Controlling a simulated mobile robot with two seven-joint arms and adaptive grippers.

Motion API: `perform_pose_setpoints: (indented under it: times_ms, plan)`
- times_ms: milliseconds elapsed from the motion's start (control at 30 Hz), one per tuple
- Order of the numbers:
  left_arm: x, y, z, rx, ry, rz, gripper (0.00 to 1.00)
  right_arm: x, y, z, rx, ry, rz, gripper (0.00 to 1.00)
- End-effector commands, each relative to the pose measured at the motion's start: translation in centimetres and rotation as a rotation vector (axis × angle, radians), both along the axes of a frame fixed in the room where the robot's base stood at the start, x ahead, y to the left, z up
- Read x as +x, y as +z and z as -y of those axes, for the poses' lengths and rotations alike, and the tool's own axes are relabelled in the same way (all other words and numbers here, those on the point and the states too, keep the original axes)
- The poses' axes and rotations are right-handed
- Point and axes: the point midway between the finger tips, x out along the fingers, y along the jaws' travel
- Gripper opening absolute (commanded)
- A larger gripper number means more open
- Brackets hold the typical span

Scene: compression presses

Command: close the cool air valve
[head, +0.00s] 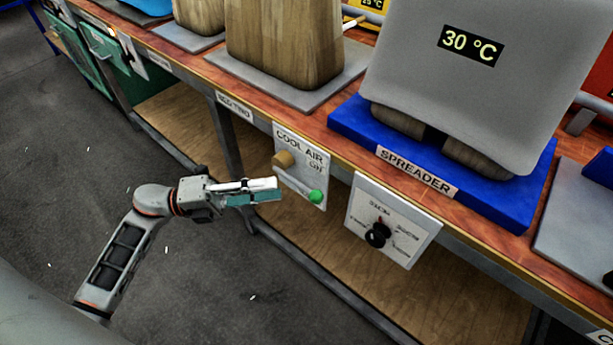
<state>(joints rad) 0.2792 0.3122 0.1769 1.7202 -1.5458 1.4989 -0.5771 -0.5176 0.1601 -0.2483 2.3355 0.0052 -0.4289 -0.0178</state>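The cool air panel (304,148) is a white plate under the bench's front edge, lettered COOL AIR and ON. A tan round knob or hub (283,160) sits at its left. A pale lever runs from it down to the right and ends in a green ball (315,196). My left gripper (280,190) reaches in from the left, its fingertips in front of the panel, just left of the green ball. Its fingers lie close together and I cannot tell whether they are shut or touch the lever. My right gripper is not in view.
A second panel with a black dial (378,235) hangs to the right. A wooden block (285,45) stands on the bench. The floor (110,140) at left is clear.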

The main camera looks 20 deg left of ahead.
Motion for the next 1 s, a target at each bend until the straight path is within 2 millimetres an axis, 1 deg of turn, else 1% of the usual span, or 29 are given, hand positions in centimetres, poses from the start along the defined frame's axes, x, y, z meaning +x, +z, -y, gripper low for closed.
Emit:
perform_pose_setpoints:
  times_ms: [133,300,433,600,867,967,1000]
  plan:
    - [0.8,0.7,1.8,-0.007,-0.001,0.007,0.25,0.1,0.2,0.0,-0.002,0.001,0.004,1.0]
    - [1.9,1.1,4.2,-0.007,0.001,0.005,0.25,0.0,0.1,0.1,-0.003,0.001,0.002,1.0]
    - [2.6,1.2,5.7,-0.006,0.0,0.002,0.25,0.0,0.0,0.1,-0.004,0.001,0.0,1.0]
    - [3.0,1.3,6.6,-0.004,0.0,0.001,0.25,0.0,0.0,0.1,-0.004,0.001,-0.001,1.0]
    - [3.0,1.2,6.7,-0.004,0.0,0.001,0.25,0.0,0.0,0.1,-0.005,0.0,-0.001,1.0]
    - [3.0,1.2,6.7,-0.004,0.0,0.001,0.01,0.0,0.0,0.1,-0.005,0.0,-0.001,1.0]
    - [3.0,1.2,6.7,-0.004,0.0,0.001,0.0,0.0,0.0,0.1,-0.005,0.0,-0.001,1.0]
